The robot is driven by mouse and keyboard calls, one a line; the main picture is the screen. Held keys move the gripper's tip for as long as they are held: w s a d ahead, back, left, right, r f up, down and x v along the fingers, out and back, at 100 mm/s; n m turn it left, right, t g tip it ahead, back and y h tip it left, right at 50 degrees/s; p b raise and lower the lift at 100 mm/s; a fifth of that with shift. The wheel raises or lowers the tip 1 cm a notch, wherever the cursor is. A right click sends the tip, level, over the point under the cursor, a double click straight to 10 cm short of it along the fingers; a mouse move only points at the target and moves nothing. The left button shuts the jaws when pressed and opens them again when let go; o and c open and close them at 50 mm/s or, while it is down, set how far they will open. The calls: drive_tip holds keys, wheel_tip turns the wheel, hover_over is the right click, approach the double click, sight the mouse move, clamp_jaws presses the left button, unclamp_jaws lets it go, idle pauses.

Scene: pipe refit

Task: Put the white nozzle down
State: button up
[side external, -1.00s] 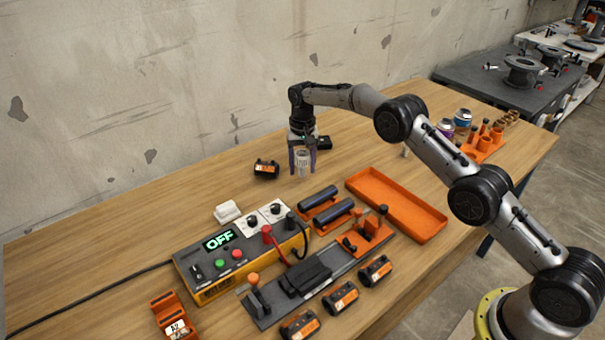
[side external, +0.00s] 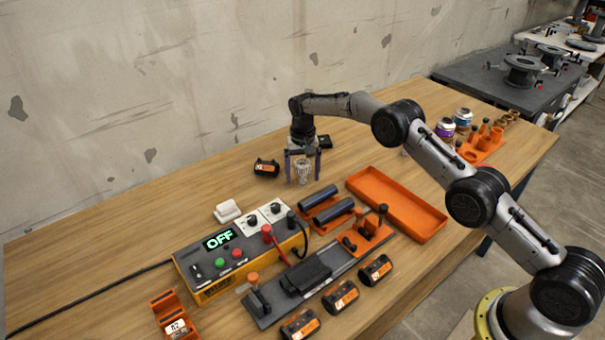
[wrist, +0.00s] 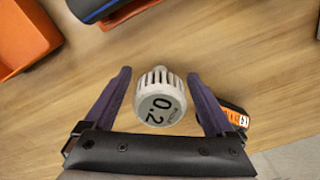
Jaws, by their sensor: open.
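The white nozzle (side external: 303,172) is a small ribbed cylinder on the wooden table behind the dark pipes. In the wrist view, the nozzle (wrist: 160,97) shows a grey end face marked "0.2" and slots along its side. My gripper (side external: 302,172) is around it, pointing down. In the wrist view, the two purple fingers of my gripper (wrist: 160,76) are spread on both sides of the nozzle, with a clear gap on each side. The nozzle appears upright on the table; its contact with the table is not clearly shown.
A black-and-orange block (side external: 266,168) lies close to the left of my gripper. Two dark pipes (side external: 326,203) on orange holders are in front, with an orange tray (side external: 400,205) to their right. A control box (side external: 240,250) reads OFF.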

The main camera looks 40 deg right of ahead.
drive_tip(key=shift+r, duration=0.1)
wheel_tip(320, 180, up, 13)
drive_tip(key=shift+f, duration=0.2)
drive_tip(key=s+r+n+t, duration=0.3)
drive_tip(key=s+r, duration=1.7)
drive_tip(key=r, duration=0.1)
drive_tip(key=s+f+n+t, duration=0.1)
drive_tip(key=s+f, duration=0.2)
drive_tip(key=s, duration=1)
drive_tip(key=s+f+n+t, duration=0.1)
drive_tip(key=s+f+n, duration=0.1)
drive_tip(key=s, duration=1.2)
drive_tip(key=shift+s+f+t, duration=0.25)
drive_tip(key=shift+f+t, duration=0.05)
drive_tip(key=shift+f, duration=0.55)
drive_tip(key=shift+o, duration=0.4)
